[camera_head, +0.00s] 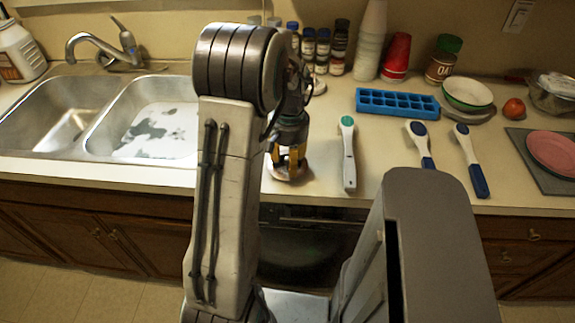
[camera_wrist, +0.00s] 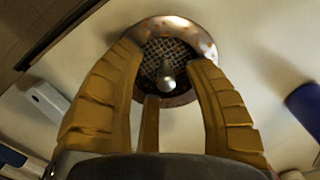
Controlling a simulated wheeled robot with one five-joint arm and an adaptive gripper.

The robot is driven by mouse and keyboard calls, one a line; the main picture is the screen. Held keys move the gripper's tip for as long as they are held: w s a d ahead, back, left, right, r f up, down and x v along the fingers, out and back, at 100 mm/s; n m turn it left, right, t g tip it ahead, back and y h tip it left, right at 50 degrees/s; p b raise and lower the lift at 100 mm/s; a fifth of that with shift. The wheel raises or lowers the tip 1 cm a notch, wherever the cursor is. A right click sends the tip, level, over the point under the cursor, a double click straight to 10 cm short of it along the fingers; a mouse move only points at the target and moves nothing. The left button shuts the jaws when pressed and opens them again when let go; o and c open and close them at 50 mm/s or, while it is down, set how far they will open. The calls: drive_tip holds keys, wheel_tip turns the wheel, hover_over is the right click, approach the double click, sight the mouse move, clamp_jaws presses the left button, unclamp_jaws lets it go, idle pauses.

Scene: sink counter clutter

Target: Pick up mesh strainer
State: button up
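The mesh strainer (camera_wrist: 178,30) is a round metal piece with a wide coppery, spotted rim, dark mesh in the middle and a small knob. In the head view the strainer (camera_head: 287,176) lies on the counter near its front edge, right of the sink, partly hidden by my gripper (camera_head: 290,160). My gripper points down right over it. In the wrist view my gripper (camera_wrist: 167,60) is open, its yellow fingers spread apart with the knob between them. The fingertips overlap the rim in the picture; I cannot tell whether they touch it.
A green-topped brush (camera_head: 348,150) lies close to the right, with two blue-ended brushes (camera_head: 421,145) (camera_head: 470,160) beyond. A blue ice tray (camera_head: 398,103), cups (camera_head: 371,40) and spice jars (camera_head: 322,50) stand behind. A double sink (camera_head: 97,110) is at left.

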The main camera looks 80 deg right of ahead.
clamp_jaws()
idle(0.6)
